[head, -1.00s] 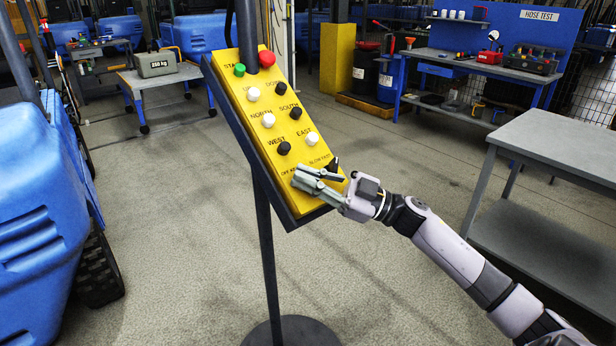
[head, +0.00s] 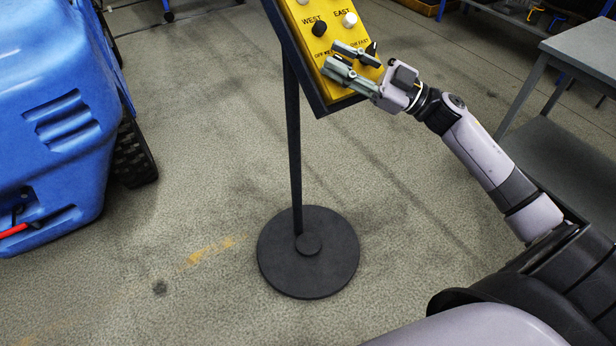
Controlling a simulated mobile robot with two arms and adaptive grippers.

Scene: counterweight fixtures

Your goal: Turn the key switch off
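The yellow control panel (head: 308,45) is tilted on a dark stand and is cut off by the top edge of the head view. The "OFF KEY" label is partly covered near the panel's lower end. My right gripper (head: 334,58) is at the panel's lower end, beside that label. Its two fingers are apart, with a narrow gap between them. I cannot tell whether they touch the key. My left gripper is not in view.
Above the gripper are a black WEST button (head: 319,29) and a white EAST button (head: 349,19). A dark knob (head: 371,48) sits by the SLOW/FAST label. The round stand base (head: 308,270) is on open floor. A blue machine (head: 55,110) stands left, a grey table (head: 575,45) right.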

